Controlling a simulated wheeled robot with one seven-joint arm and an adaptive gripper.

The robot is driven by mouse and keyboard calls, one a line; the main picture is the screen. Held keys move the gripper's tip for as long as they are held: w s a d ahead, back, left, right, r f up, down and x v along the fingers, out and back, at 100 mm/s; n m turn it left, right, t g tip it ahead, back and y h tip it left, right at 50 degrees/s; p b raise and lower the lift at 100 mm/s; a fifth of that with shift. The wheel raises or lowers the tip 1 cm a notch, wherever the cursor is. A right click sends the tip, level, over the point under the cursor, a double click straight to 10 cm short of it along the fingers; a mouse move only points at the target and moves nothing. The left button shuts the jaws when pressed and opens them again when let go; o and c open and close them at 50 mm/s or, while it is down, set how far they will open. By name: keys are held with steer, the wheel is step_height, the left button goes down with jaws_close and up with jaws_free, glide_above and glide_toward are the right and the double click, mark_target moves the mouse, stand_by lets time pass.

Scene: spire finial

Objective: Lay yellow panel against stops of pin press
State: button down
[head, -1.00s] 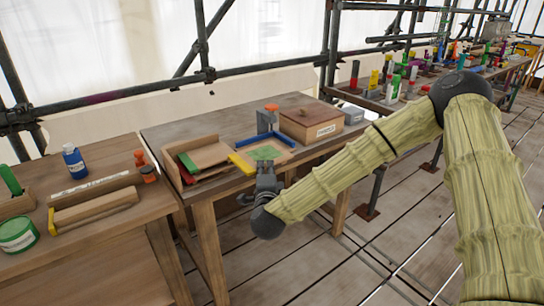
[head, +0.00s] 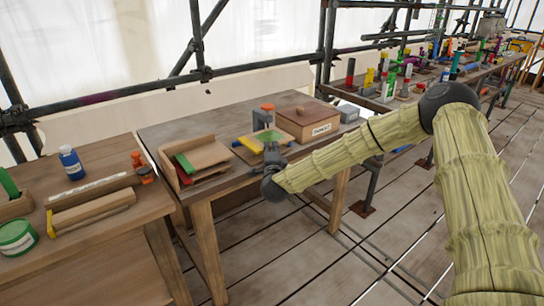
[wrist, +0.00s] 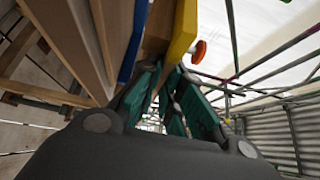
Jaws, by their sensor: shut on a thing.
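The yellow panel, a light wooden board with a yellow edge (head: 248,143), is at the pin press, beside the blue stops. Its yellow edge (wrist: 184,30) is close above my fingers in the wrist view. The pin press has blue stops (head: 289,138) and an orange-topped post (head: 267,107). My gripper (head: 271,149) is at the front of the press, shut on the panel. Its teal fingers (wrist: 172,100) show in the wrist view. The exact grip and any contact between panel and stops are hidden.
A rack (head: 180,178) with green- and red-edged boards stands left of the press. A lidded wooden box (head: 307,122) and a grey block (head: 348,112) are to its right. The left table holds a blue bottle (head: 71,162) and green tin (head: 17,238).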

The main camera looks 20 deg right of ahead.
steer(key=shift+w+d, duration=0.2)
steer(key=shift+w, duration=0.15)
steer(key=shift+s+f+p, duration=0.1)
steer(key=shift+f+p, duration=0.2)
steer(key=shift+f, duration=1.45)
steer(key=shift+f, duration=0.15)
steer(key=c, duration=1.9)
jaws_free()
steer(key=shift+o, duration=0.2)
